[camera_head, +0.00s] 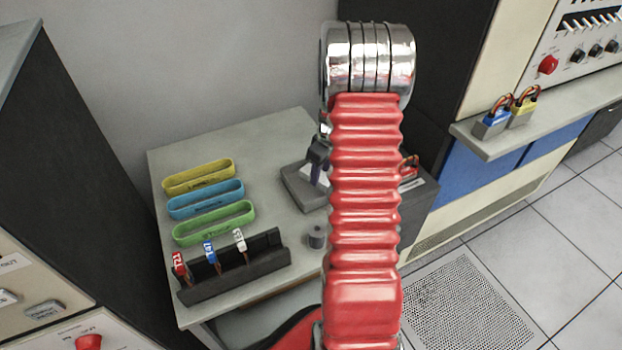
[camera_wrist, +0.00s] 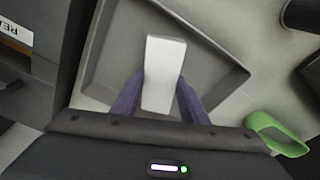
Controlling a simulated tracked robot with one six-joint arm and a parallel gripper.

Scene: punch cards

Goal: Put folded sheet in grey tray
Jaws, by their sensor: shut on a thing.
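The folded sheet (camera_wrist: 165,72) is a small white strip. It stands out between the two purple fingers of my gripper (camera_wrist: 162,88), which is shut on it. Behind it in the wrist view is the grey tray (camera_wrist: 215,85), a shallow square with raised rims. The sheet appears over the tray floor; I cannot tell whether it touches it. In the head view, the tray (camera_head: 296,190) lies on the table, partly hidden by my red arm. A bit of the white sheet (camera_head: 312,173) shows below my gripper (camera_head: 317,168) there.
Yellow (camera_head: 198,175), blue (camera_head: 205,199) and green (camera_head: 213,223) loops lie on the table's left. A dark rack (camera_head: 235,271) with red, blue and white tags stands in front. A small grey cylinder (camera_head: 317,237) stands near the tray. Padlocks (camera_head: 492,122) sit on the ledge at right.

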